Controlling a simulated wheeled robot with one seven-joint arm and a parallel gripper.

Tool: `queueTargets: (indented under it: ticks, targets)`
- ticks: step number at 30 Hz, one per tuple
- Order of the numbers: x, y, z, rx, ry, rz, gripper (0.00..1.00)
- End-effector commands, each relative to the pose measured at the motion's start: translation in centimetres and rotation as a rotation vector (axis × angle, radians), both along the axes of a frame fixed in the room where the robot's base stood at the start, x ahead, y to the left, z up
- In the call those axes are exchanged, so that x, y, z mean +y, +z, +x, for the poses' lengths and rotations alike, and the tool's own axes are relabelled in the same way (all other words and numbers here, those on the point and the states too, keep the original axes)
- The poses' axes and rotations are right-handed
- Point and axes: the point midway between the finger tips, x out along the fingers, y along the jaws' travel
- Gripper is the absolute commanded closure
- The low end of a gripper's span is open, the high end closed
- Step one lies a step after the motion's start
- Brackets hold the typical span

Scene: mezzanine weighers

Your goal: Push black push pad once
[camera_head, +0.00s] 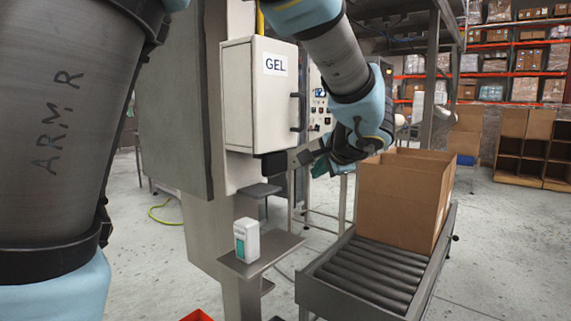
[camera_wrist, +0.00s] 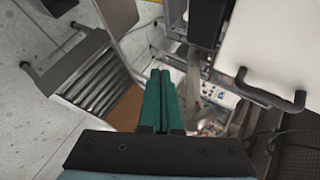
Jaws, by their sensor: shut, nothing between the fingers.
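The black push pad (camera_head: 274,166) juts out below the white GEL cabinet (camera_head: 258,95) in the head view. A black block at the top of the wrist view (camera_wrist: 207,22) looks like the same pad. My gripper (camera_head: 319,168) is to the right of the pad in the head view, partly hidden by my own wrist. Its green fingers (camera_wrist: 160,74) are shut together with nothing between them in the wrist view. The fingertips appear apart from the pad.
A small white bottle (camera_head: 246,240) stands on a metal shelf (camera_head: 262,262) below the pad. An open cardboard box (camera_head: 398,208) sits on a roller conveyor (camera_head: 372,278) to the right. The cabinet's black handle (camera_wrist: 270,92) juts out near my gripper. Stocked racks fill the background.

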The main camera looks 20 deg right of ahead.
Motion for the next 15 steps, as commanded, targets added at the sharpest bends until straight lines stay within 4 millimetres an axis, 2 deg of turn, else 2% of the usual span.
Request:
queueTargets:
  ticks: [10,15]
  targets:
    - [-0.08,0.06,-0.01,-0.002,-0.003,0.001,1.00]
    - [0.26,0.08,0.61,-0.002,-0.001,0.000,1.00]
